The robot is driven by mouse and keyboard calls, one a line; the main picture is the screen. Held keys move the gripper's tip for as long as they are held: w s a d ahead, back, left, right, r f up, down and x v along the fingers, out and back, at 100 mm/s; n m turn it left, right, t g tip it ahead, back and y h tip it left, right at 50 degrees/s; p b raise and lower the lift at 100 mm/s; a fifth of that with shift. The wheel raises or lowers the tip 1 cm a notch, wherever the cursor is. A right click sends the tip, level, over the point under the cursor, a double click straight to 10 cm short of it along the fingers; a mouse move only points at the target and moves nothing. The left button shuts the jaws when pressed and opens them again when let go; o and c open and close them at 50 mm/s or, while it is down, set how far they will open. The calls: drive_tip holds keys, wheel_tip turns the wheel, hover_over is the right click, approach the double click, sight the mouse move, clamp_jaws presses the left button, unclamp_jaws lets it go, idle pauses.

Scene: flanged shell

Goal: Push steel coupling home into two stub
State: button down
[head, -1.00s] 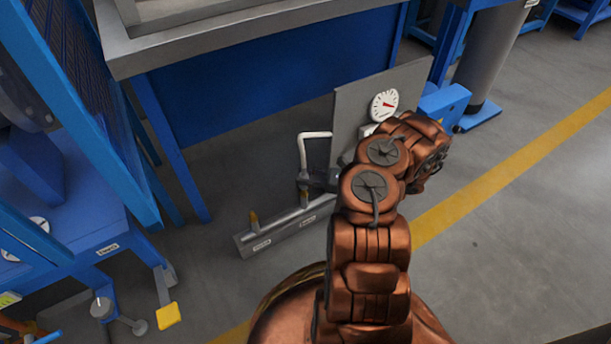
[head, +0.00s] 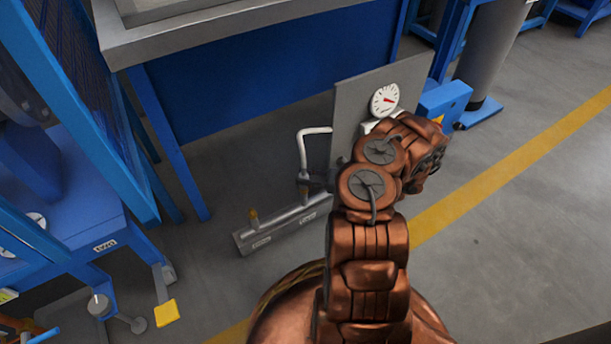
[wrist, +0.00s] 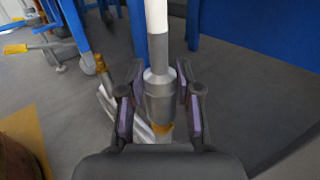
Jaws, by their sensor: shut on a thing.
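The steel coupling (wrist: 160,98) hangs upright at the end of a white hose with a grey sleeve. My gripper (wrist: 160,112) is shut around it, one dark finger on each side. A brass stub (wrist: 162,129) shows just below the coupling's lower end; the wrist view does not show clearly how far the coupling sits over it. In the head view, the coupling (head: 303,188) stands above the right end of the grey manifold (head: 278,232). Another brass stub (head: 253,216) stands bare at the manifold's left end. My arm hides most of the gripper there.
The white hose (head: 314,131) loops beside a grey panel with a dial gauge (head: 385,100). A blue bench (head: 250,90) stands behind. Blue equipment (head: 70,220) with a yellow pedal (head: 167,313) is at left. The floor in front of the manifold is clear.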

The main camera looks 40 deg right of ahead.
drive_tip(key=shift+f+b, duration=0.55)
drive_tip(key=shift+f, duration=0.35)
drive_tip(key=c, duration=0.7)
unclamp_jaws()
drive_tip(key=v, duration=1.2)
